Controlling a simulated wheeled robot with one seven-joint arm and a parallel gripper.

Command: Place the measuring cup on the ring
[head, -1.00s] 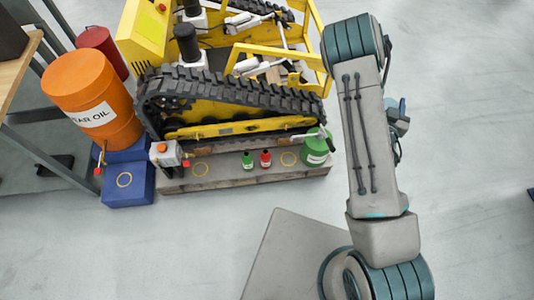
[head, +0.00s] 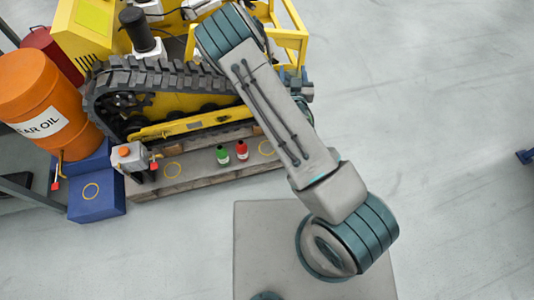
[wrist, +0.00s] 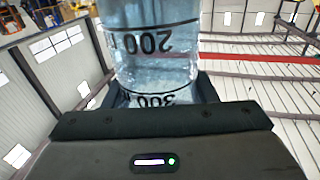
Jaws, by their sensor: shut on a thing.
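The measuring cup (wrist: 155,60) is clear, with black marks 200 and 300 that show upside down in the wrist view. My gripper (wrist: 158,92) is shut on it, with dark fingers at either side. The head view does not show the cup or gripper; my arm covers that area. Three thin yellow rings show in the head view: one ring (head: 90,191) on top of a blue box, one ring (head: 173,170) on the left of a low grey slab, and one ring (head: 266,148) on its right. All three look empty.
A green bottle (head: 222,155) and a red bottle (head: 241,150) stand between the slab's rings. The yellow tracked carrier (head: 190,128) rises behind. An orange drum (head: 45,100) stands behind the blue box (head: 98,208).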

